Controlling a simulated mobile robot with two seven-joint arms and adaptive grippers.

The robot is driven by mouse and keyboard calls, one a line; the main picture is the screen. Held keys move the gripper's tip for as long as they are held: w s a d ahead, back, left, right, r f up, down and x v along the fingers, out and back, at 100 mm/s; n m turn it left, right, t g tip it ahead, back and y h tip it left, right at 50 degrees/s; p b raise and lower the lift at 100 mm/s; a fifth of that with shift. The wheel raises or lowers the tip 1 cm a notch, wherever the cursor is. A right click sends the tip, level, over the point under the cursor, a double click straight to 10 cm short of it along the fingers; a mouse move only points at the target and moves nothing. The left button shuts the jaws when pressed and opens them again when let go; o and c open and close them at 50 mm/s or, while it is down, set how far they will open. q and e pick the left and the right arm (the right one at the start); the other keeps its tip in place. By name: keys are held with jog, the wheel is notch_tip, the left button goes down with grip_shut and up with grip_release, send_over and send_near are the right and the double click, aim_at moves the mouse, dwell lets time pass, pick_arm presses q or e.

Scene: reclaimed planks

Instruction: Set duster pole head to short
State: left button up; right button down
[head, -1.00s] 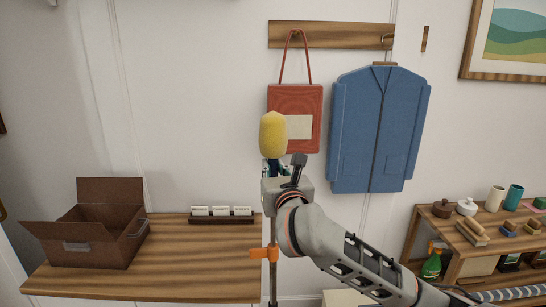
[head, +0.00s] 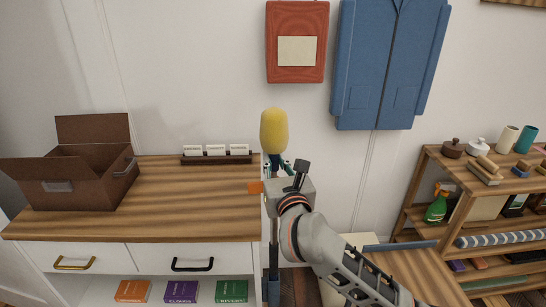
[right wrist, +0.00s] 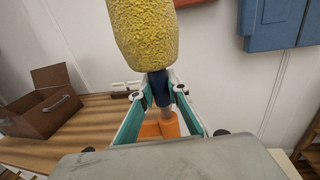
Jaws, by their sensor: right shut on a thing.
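My right gripper (head: 274,164) is shut on the dark blue collar (right wrist: 158,88) just under the yellow head. The teal fingers close on it from both sides. An orange clamp (head: 256,187) sits close below the collar, beside my gripper body, and shows between the fingers in the wrist view (right wrist: 159,130). The grey pole (head: 273,240) runs down below it. My left gripper is not in view.
The counter (head: 190,205) holds an open brown box (head: 75,180) and a card holder (head: 216,158). A stocked wooden shelf (head: 465,215) stands at right. The counter's middle is clear.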

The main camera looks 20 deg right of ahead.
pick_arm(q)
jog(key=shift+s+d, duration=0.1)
pick_arm(e)
jog(key=shift+f, duration=0.55)
jog(key=c, duration=2.1)
grip_release()
jog(key=shift+o, duration=0.9)
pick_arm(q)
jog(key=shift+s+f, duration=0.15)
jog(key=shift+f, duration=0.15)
pick_arm(e)
jog(key=shift+r, duration=0.1)
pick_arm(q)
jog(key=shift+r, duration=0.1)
pick_arm(e)
jog(key=s+a, duration=0.1)
jog(key=s, duration=1.1)
jog(key=shift+r, duration=0.1)
